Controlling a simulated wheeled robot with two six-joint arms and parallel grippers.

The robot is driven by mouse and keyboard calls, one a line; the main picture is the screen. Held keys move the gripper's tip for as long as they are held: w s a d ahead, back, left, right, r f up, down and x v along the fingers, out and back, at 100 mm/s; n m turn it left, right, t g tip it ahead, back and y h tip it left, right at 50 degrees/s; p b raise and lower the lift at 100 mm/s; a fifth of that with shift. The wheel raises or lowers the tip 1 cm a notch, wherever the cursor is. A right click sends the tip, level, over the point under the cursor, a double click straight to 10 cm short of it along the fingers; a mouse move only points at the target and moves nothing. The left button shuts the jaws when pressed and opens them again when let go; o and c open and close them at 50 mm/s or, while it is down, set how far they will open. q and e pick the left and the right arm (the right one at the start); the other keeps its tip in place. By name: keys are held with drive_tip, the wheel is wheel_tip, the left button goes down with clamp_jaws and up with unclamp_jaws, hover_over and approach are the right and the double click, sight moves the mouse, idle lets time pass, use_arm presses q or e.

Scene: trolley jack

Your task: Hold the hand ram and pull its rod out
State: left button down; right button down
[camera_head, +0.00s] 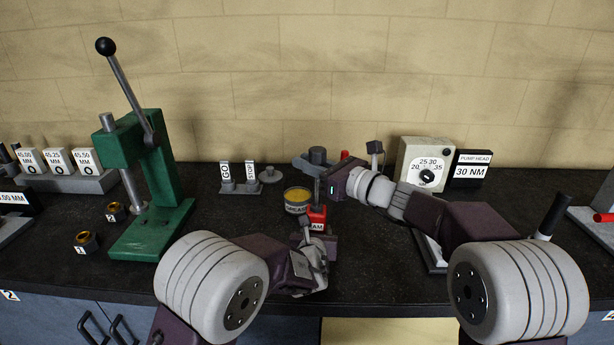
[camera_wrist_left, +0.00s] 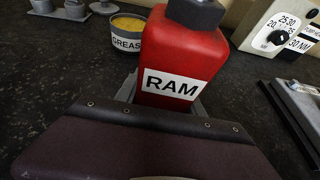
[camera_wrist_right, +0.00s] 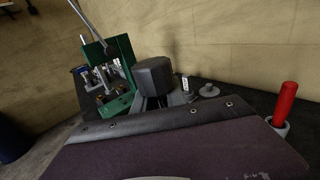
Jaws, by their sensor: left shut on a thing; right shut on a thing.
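The hand ram (camera_head: 316,215) is a red block with a white RAM label, upright near the middle of the bench. It fills the middle of the left wrist view (camera_wrist_left: 180,58), with a dark grey piece (camera_wrist_left: 196,12) on top. My left gripper (camera_head: 322,238) is shut on the ram low down; its fingertips are mostly hidden. My right gripper (camera_head: 328,184) reaches in from the right above the ram and is shut on the rod (camera_head: 317,190).
A grease tin (camera_head: 297,203) stands close behind the ram's left. A green press (camera_head: 155,190) with a tall lever stands at left. The bench's front centre is clear.

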use_arm(q)
drive_tip(key=shift+s+f, duration=0.1)
drive_tip(key=shift+f, duration=0.35)
use_arm(e)
drive_tip(key=shift+r, duration=0.6)
drive_tip(key=c, duration=1.3)
unclamp_jaws()
use_arm(q)
drive_tip(key=shift+s, duration=0.1)
use_arm(e)
drive_tip(key=shift+o, duration=0.2)
drive_tip(key=shift+s+f, duration=0.1)
use_arm(q)
drive_tip(key=shift+r, duration=0.1)
drive_tip(key=shift+r, duration=0.15)
use_arm(e)
drive_tip(key=v, duration=1.2)
drive_tip(key=shift+f, duration=0.1)
